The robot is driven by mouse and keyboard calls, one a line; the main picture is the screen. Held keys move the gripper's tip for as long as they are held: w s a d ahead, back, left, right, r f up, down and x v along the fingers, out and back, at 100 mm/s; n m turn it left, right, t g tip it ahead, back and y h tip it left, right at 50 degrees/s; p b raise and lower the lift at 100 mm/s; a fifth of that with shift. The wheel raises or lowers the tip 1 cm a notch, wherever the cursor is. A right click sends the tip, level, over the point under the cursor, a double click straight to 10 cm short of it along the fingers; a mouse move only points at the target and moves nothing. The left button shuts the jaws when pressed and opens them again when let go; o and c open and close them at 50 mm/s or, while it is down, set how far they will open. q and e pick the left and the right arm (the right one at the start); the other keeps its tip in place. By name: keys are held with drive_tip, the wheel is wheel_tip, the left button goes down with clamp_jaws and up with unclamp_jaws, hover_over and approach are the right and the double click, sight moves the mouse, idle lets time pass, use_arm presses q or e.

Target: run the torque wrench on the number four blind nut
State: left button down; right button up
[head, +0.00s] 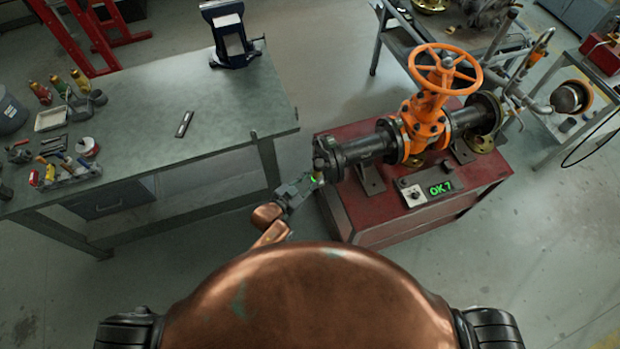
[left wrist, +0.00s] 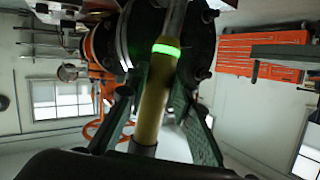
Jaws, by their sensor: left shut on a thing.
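My left gripper (head: 314,180) is at the left end of the valve's pipe in the head view. In the left wrist view its fingers (left wrist: 158,110) are shut on the yellow handle of the torque wrench (left wrist: 153,105). A green ring glows on the wrench above the grip. The wrench shaft runs up beside the dark blind flange (left wrist: 145,30), which has several nuts round its rim. I cannot tell which nut the wrench is at. The orange gate valve (head: 425,122) is on a red stand (head: 375,232). My right gripper is not in view.
A display (head: 440,188) on the stand reads green "OK 7" or similar. A grey workbench (head: 215,125) on the left carries a vise (head: 231,40), a small flat bar (head: 184,124) and several tools. Floor is clear between bench and stand.

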use_arm(q)
drive_tip(key=shift+w+d+r, duration=0.15)
drive_tip(key=shift+w+d, duration=0.05)
drive_tip(key=shift+d, duration=0.25)
drive_tip(key=shift+w+d+r, duration=0.1)
drive_tip(key=shift+w+d, duration=0.05)
drive_tip(key=shift+d, duration=0.65)
idle(0.9)
drive_tip(key=shift+r+p, duration=0.1)
drive_tip(key=shift+p, duration=0.3)
drive_tip(key=shift+a, duration=0.15)
idle(0.3)
drive_tip(key=shift+s+a+p, duration=0.25)
drive_tip(key=shift+a, duration=0.45)
drive_tip(key=shift+s+a+p, duration=0.2)
drive_tip(key=shift+a+p, duration=0.05)
drive_tip(key=shift+a, duration=0.45)
drive_tip(key=shift+s+a+p, duration=0.25)
drive_tip(key=shift+a, duration=0.45)
